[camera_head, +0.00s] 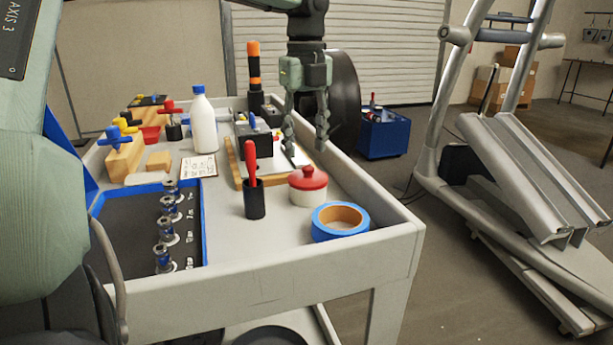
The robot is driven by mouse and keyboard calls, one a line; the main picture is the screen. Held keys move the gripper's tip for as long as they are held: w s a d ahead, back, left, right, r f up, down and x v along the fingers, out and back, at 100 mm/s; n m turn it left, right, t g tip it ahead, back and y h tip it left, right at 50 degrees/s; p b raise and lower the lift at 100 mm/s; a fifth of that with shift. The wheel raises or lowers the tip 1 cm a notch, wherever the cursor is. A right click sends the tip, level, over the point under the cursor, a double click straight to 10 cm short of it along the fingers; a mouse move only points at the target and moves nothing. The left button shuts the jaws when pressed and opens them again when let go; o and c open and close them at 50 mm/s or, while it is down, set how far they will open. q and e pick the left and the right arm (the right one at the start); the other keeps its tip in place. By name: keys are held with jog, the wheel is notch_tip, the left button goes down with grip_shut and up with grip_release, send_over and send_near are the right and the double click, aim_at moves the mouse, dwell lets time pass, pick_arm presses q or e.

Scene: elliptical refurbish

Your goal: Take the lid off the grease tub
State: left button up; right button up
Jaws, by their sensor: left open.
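The grease tub (311,197) is a small white round pot on the grey cart top, near its right edge. Its red domed lid (308,179) with a knob sits on it. My left gripper (305,140) hangs pointing down from the top of the view. Its two dark fingers are apart with nothing between them. In the picture it is above the tub, with a gap between fingertips and knob; its exact distance in depth is hard to tell. My right gripper does not show.
A blue tape roll (341,221) lies just in front of the tub. A dark cup with a red-handled tool (252,186) stands left of it. A white bottle (203,122), a dark box (254,139) and a blue-rimmed tray (203,225) are further left. The cart's raised rim (385,205) runs along the right.

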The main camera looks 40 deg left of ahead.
aim_at(308, 167)
pick_arm(q)
jog(key=f, duration=0.4)
jog(key=shift+w+d+f, duration=0.1)
jog(key=shift+w+f, duration=0.15)
jog(key=shift+c, duration=0.5)
jog(key=c, duration=0.9)
